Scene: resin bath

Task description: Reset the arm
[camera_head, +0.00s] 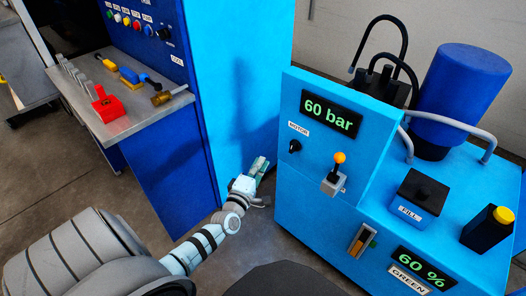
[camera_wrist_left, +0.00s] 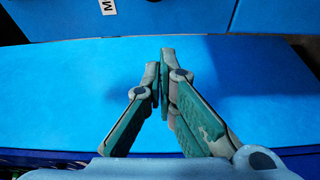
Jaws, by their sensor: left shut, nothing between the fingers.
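My left arm comes in from the lower left of the head view. Its gripper (camera_head: 259,166) is in the gap between the tall blue cabinet and the light blue machine. In the left wrist view the two green-grey fingers (camera_wrist_left: 163,75) meet at their tips, shut with nothing between them. A flat light blue surface (camera_wrist_left: 60,85) lies behind the fingers. My right gripper is not in view.
The light blue machine (camera_head: 310,205) carries a 60 bar display (camera_head: 330,114), an orange-tipped lever (camera_head: 336,173) and a FILL cap (camera_head: 417,198). The tall cabinet (camera_head: 240,60) stands left of it. A grey shelf (camera_head: 130,115) holds several tools. Grey floor (camera_head: 45,180) shows at left.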

